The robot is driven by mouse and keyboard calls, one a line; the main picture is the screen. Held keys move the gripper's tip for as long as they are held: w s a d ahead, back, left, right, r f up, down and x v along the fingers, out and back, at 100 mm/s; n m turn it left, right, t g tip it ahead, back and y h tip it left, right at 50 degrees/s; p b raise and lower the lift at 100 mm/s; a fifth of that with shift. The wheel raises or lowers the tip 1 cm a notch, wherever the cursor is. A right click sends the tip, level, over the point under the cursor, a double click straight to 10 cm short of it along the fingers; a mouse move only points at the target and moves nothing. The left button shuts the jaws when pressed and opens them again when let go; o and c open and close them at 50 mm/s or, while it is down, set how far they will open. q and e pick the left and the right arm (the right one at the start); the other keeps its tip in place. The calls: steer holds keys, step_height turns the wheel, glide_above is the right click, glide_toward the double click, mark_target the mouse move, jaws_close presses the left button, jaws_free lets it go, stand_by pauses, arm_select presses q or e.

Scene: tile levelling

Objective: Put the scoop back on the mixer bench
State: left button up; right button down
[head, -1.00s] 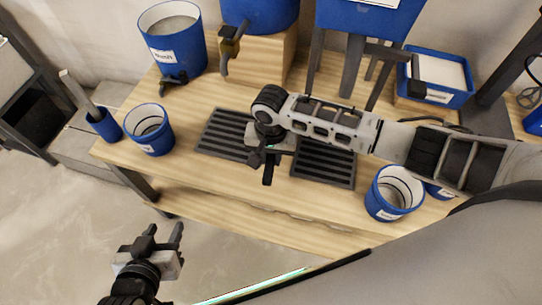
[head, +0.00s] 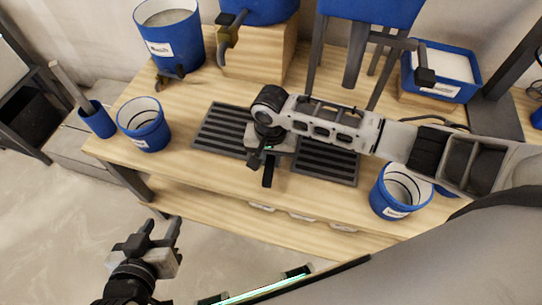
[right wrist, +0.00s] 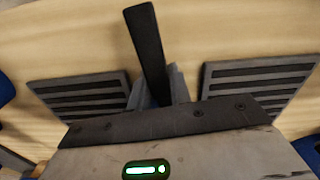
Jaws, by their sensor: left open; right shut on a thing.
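My right gripper (head: 264,165) is above the front middle of the bench, between two dark slotted mats. It is shut on a dark bar, which looks like the handle of the scoop (head: 268,174). In the right wrist view the bar (right wrist: 150,45) stands out between the grey fingers (right wrist: 158,92). The rest of the scoop is hidden or cannot be told apart. I cannot tell whether it touches the bench. My left gripper (head: 150,234) is open and empty, in front of the bench at lower left.
The slotted mats (head: 222,122) lie mid-bench. Blue buckets stand at left (head: 143,124), back left (head: 168,35) and front right (head: 400,190). A blue holder with a stick (head: 96,119) is at the left edge. A blue tray (head: 440,72) and a blue stand are behind.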

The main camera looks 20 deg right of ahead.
steer(key=shift+f, duration=0.35)
steer(key=c, duration=1.2)
jaws_free()
step_height(320, 180, up, 16)
steer(key=p, duration=0.2)
steer(key=shift+p, duration=0.4)
steer(key=s+a+f+n+t+y, duration=0.4)
steer(key=a+f+y, duration=0.1)
steer(key=a+f, duration=0.2)
steer(key=s+d+f+n+t+h, duration=0.1)
steer(key=s+d+n+t, duration=0.2)
steer(key=s+d+t, duration=0.3)
steer(key=shift+s+d+f+n+t+h, duration=0.2)
steer(key=shift+s+d+n+t+h, duration=0.2)
steer(key=shift+s+d, duration=0.7)
